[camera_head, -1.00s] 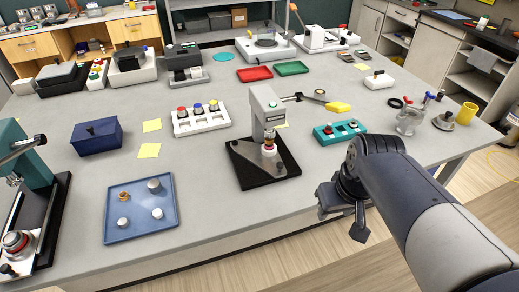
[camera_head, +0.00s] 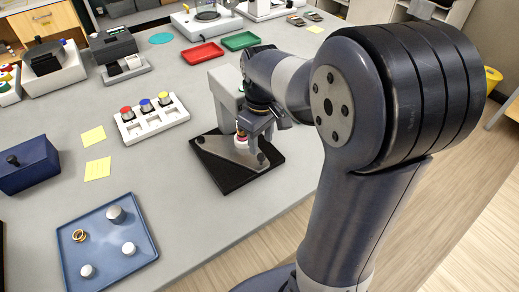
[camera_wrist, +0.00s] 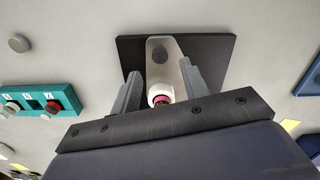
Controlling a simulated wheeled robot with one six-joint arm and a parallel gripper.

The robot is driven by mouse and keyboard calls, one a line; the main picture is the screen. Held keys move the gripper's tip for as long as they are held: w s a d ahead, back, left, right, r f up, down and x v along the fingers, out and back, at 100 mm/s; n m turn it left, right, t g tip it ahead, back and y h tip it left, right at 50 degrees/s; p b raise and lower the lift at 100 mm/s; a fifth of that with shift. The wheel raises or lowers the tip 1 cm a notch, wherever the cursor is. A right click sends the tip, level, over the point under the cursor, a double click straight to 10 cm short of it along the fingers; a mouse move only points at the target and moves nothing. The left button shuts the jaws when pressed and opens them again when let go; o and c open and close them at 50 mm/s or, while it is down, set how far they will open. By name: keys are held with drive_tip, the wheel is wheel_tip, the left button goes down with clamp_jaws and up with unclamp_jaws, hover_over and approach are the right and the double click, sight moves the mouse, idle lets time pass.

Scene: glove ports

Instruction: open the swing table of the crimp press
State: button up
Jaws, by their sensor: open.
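The grey press (camera_head: 224,97) stands on a black base plate (camera_head: 228,184) near the front of the bench. A silver plate (camera_head: 222,149) lies on the base; it also shows in the wrist view (camera_wrist: 158,48). A small white and red round piece (camera_head: 241,139) sits under the press head; in the wrist view (camera_wrist: 160,95) it appears between my fingers. My gripper (camera_wrist: 160,82) is open, its two fingers pointing at the silver plate. In the head view my gripper (camera_head: 262,125) is beside the press and hides part of it. I cannot tell whether the fingers touch anything.
A blue tray (camera_head: 137,262) with small round parts lies at the front left. A white rack (camera_head: 150,118) with coloured knobs stands left of the press. A teal rack (camera_wrist: 36,92) shows in the wrist view. Red (camera_head: 201,55) and green (camera_head: 240,40) trays lie behind.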

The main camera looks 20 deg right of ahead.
sight(261, 155)
drive_tip(key=shift+f, duration=2.4)
clamp_jaws()
